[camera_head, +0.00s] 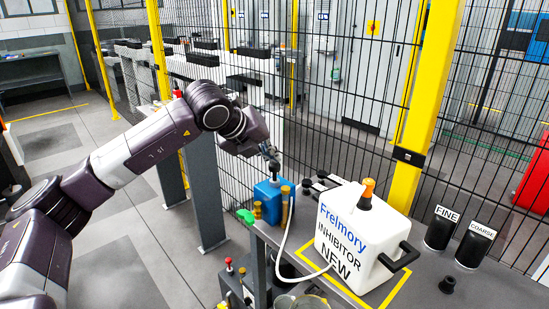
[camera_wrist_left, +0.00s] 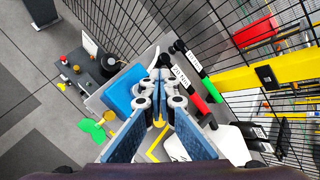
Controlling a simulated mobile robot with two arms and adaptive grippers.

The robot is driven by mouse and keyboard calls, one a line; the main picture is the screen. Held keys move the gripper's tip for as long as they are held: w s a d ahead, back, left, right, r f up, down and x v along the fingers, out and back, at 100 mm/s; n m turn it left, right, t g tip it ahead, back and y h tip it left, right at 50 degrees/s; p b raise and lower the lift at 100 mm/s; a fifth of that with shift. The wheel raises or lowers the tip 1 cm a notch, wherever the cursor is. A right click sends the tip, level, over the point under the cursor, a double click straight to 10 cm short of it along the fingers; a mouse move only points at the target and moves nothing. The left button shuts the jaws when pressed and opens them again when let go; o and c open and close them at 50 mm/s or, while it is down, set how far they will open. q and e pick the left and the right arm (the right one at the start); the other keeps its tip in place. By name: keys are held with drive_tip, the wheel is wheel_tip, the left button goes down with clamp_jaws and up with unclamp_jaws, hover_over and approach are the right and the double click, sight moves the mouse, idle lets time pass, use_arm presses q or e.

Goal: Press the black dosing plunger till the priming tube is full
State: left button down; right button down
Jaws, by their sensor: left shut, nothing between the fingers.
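My left gripper (camera_head: 270,160) reaches down over a blue dosing block (camera_head: 268,197) at the left end of the bench. Its fingers (camera_wrist_left: 160,94) are shut and hold nothing. A small dark part, perhaps the black plunger (camera_head: 264,188), shows on top of the block just below the fingertips; whether they touch I cannot tell. In the wrist view the blue block (camera_wrist_left: 122,92) lies left of the fingers, which may hide the plunger. A white tube (camera_head: 285,232) curves from beside the block to the white inhibitor canister (camera_head: 338,232). Its fill level cannot be read. My right gripper is out of view.
Brass-coloured fittings (camera_head: 285,193) and a green handle (camera_head: 245,216) sit close to the block. Black FINE (camera_head: 440,230) and COARSE (camera_head: 474,245) cylinders stand at the right. A mesh fence with a yellow post (camera_head: 428,100) runs behind the bench.

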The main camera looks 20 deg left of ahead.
use_arm(q)
drive_tip(key=shift+f+b, duration=0.3)
drive_tip(key=shift+f, duration=0.15)
drive_tip(key=shift+r, duration=0.1)
drive_tip(key=shift+r+p, duration=1.1)
drive_tip(key=shift+r, duration=0.95)
wheel_tip(320, 180, up, 5)
drive_tip(key=p, duration=0.3)
